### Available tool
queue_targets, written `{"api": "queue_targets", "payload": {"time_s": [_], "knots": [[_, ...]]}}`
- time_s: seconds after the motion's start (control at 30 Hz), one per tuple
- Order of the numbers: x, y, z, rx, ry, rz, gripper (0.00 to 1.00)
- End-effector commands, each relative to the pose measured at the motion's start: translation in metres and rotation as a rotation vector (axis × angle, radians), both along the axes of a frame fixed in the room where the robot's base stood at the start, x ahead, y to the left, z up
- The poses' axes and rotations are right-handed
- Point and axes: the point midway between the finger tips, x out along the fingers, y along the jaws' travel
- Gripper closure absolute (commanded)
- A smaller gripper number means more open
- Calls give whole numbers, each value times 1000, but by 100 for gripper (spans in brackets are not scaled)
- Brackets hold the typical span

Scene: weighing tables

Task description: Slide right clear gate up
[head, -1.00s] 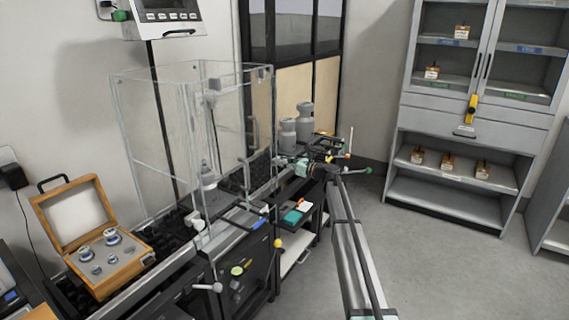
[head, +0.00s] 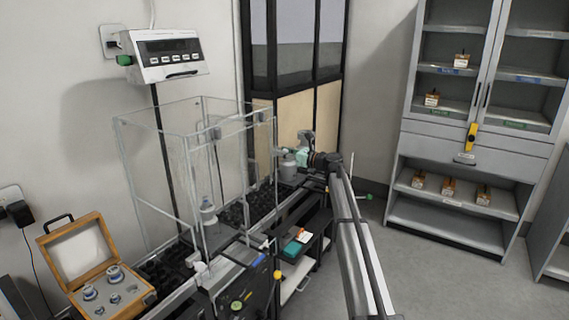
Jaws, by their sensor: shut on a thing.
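The clear draft enclosure (head: 165,185) stands on the weighing table. Its right clear gate (head: 262,150) is the transparent panel on the right side, hard to make out against the background. My gripper (head: 279,152) is at the right edge of the enclosure, reaching in from the right. It is shut on what appears to be the handle of the right gate; the handle itself is mostly hidden by the fingers. How high the gate stands cannot be told clearly. A metal weight (head: 208,210) shows inside the enclosure.
A grey cylindrical weight (head: 288,174) stands close below my gripper. An open wooden weight box (head: 118,295) is at the lower left. A display (head: 170,57) hangs on the wall. A shelf cabinet (head: 440,215) stands at the right, with open floor before it.

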Motion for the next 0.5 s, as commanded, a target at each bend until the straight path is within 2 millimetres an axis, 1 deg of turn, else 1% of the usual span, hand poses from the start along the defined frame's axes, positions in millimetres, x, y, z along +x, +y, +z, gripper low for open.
{"api": "queue_targets", "payload": {"time_s": [0.03, 0.2, 0.3, 0.5], "knots": [[0, 0, 16, 0, -1, -1, 100], [0, 0, 37, 2, 0, -1, 100], [0, 0, 42, 2, 0, -1, 100], [0, 0, 45, 3, -1, -1, 100]]}}
